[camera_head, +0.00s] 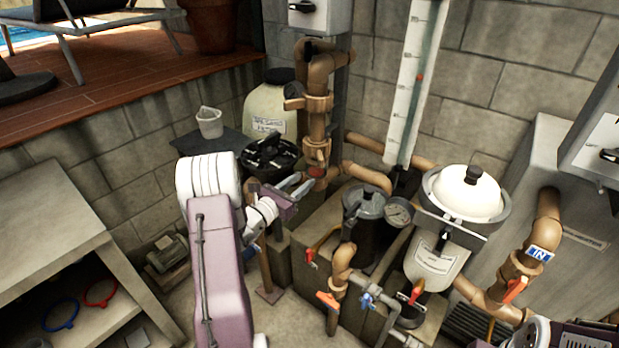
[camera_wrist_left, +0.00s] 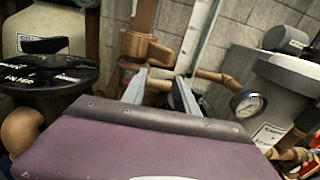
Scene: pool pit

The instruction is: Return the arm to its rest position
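My left arm reaches in from the bottom left of the head view, and its gripper (camera_head: 301,188) hangs in the air in front of the brown pipework. Its two fingers are apart with nothing between them. The wrist view shows the same open fingers (camera_wrist_left: 160,92) past the purple gripper body, with pipes behind the gap. The black multiport valve head (camera_head: 270,153) is just behind and left of the gripper, and it also fills the left of the wrist view (camera_wrist_left: 45,78). My right gripper's fingers do not show.
A dark pump strainer (camera_head: 364,215) with a pressure gauge (camera_head: 398,211) stands right of the gripper. A white-domed filter (camera_head: 467,194) stands farther right. Coloured-handled valves line the front pipes. A shelf bench (camera_head: 45,225) is at left. A grey cup (camera_head: 209,122) stands behind my arm.

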